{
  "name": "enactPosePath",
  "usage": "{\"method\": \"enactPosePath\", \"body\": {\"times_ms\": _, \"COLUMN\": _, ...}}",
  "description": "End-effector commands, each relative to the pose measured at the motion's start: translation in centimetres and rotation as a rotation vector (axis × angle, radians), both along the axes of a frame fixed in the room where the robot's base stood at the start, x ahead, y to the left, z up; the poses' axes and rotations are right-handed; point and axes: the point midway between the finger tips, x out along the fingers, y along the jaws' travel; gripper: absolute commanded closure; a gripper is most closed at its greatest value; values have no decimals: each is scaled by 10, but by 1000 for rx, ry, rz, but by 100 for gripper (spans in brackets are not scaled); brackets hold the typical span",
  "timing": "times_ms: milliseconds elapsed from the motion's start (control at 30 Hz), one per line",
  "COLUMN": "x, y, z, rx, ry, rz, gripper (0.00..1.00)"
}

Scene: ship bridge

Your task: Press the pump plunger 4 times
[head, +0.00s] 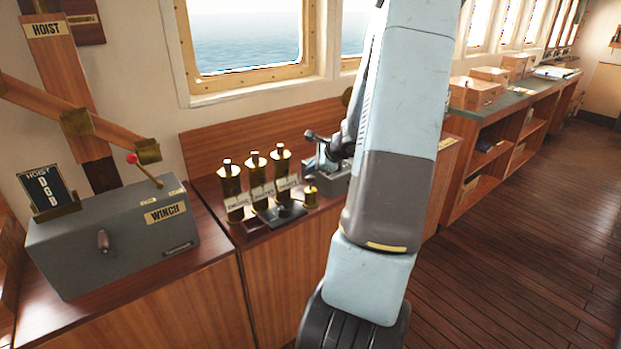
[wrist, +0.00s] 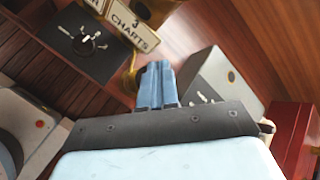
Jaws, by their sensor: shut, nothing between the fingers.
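My gripper (wrist: 157,70) is shut and empty in the wrist view, its two blue fingers together. In the head view my arm covers much of the area around it. A small brass fitting with a knob on top (head: 310,194) stands on the wooden counter in the head view, right of the black dial base; it may be the pump plunger, but I cannot tell for sure. A grey box (head: 335,180) is just right of it, partly behind my arm. In the wrist view that grey box (wrist: 222,75) lies right of the fingertips. I cannot tell whether the fingers touch anything.
Three labelled brass cylinders (head: 256,180) stand left of the fitting. A black dial base (head: 285,215) sits before them. A grey winch box (head: 115,240) with a red-knobbed lever is at left. A red box (wrist: 291,130) is at the wrist view's right. Open floor (head: 520,240) lies at right.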

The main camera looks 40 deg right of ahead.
Motion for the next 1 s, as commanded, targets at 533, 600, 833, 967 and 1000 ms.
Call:
{"method": "enactPosePath", "body": {"times_ms": 533, "x": 0, "y": 0, "z": -5, "rx": 1, "ry": 0, "rz": 1, "gripper": 100}}
{"method": "enactPosePath", "body": {"times_ms": 600, "x": 0, "y": 0, "z": -5, "rx": 1, "ry": 0, "rz": 1, "gripper": 100}}
{"method": "enactPosePath", "body": {"times_ms": 833, "x": 0, "y": 0, "z": -8, "rx": 1, "ry": 0, "rz": 1, "gripper": 100}}
{"method": "enactPosePath", "body": {"times_ms": 967, "x": 0, "y": 1, "z": -9, "rx": 1, "ry": 0, "rz": 1, "gripper": 100}}
{"method": "enactPosePath", "body": {"times_ms": 1000, "x": 0, "y": 1, "z": -9, "rx": 1, "ry": 0, "rz": 1, "gripper": 100}}
